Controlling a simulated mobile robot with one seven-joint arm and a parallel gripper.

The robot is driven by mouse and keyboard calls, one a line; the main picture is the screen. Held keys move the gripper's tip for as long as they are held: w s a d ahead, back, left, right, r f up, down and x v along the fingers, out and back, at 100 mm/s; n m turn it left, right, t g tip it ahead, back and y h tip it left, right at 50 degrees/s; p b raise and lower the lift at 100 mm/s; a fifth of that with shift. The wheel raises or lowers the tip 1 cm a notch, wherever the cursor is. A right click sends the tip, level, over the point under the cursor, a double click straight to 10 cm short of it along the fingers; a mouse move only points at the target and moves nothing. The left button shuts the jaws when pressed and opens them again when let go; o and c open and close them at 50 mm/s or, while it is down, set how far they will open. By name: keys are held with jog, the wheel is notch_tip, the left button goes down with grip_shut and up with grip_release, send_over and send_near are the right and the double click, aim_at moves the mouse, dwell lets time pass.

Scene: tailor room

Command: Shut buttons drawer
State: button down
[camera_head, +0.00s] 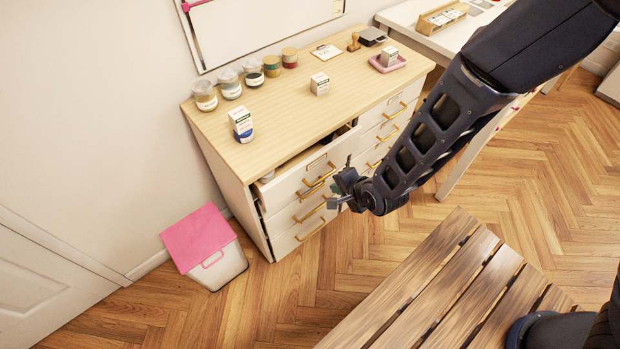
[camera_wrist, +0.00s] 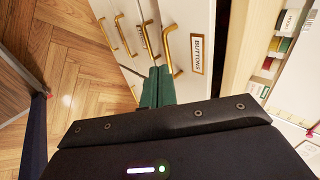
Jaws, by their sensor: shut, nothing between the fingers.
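The buttons drawer (camera_head: 290,187) is the top left drawer of a white cabinet with a light wood top. It stands partly pulled out, with a dark gap behind its front. In the wrist view, its white front (camera_wrist: 185,20) carries a BUTTONS label (camera_wrist: 196,54) and a brass handle (camera_wrist: 170,50). My gripper (camera_head: 338,190) is in front of the drawer, near its right side. Its green fingers (camera_wrist: 158,76) are shut together and empty, close beside the handle. I cannot tell whether they touch it.
Lower drawers (camera_wrist: 105,25) with brass handles sit below. Jars (camera_head: 229,84) and small boxes (camera_head: 242,124) stand on the cabinet top (camera_head: 290,100). A pink-lidded bin (camera_head: 207,250) stands left of the cabinet. A slatted wooden bench (camera_head: 440,290) is at the front right. Floor between them is clear.

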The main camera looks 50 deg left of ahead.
aim_at(304, 171)
jog(key=shift+y, duration=0.5)
jog(key=x, duration=0.2)
jog(key=s+x, duration=0.1)
jog(key=x, duration=0.2)
jog(key=s+x, duration=0.1)
jog(key=x, duration=0.2)
jog(key=shift+w+a, duration=0.1)
jog(key=shift+a, duration=0.05)
jog(key=a, duration=0.3)
jog(key=shift+a+f, duration=0.1)
jog(key=shift+a, duration=0.55)
jog(key=shift+w+a, duration=0.1)
jog(key=shift+a, duration=2.5)
